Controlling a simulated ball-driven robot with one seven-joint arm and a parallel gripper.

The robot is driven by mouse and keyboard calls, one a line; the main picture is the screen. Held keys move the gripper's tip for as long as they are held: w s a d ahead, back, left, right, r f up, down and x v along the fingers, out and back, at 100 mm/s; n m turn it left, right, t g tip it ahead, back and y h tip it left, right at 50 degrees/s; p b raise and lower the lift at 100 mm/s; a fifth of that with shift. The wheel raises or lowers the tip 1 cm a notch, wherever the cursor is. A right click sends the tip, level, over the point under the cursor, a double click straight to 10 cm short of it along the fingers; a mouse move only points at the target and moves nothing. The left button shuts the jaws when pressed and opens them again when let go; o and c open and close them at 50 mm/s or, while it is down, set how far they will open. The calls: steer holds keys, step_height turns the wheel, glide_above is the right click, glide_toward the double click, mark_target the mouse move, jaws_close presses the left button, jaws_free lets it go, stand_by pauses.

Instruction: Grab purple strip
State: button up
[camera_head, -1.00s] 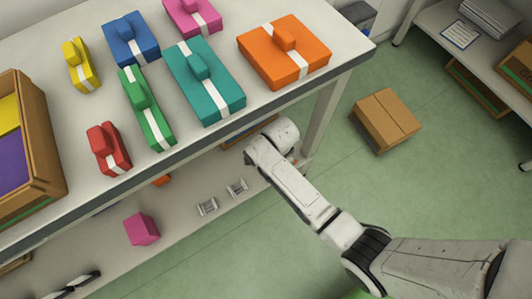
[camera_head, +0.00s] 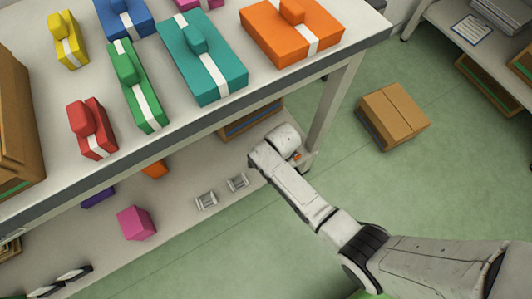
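A small purple piece (camera_head: 97,197) lies on the lower shelf at the left, partly hidden under the edge of the tabletop. Whether it is a strip or a block I cannot tell. My arm reaches in from the lower right and ends in a bent white wrist beside the right end of the lower shelf, well to the right of the purple piece. My gripper's fingers do not show.
The tabletop (camera_head: 197,139) bears several coloured boxes with white bands and a brown crate (camera_head: 14,130) at the left edge. On the lower shelf are a pink block (camera_head: 136,223), an orange piece (camera_head: 155,169) and two silver spools (camera_head: 205,200). A cardboard box (camera_head: 393,117) stands on the green floor.

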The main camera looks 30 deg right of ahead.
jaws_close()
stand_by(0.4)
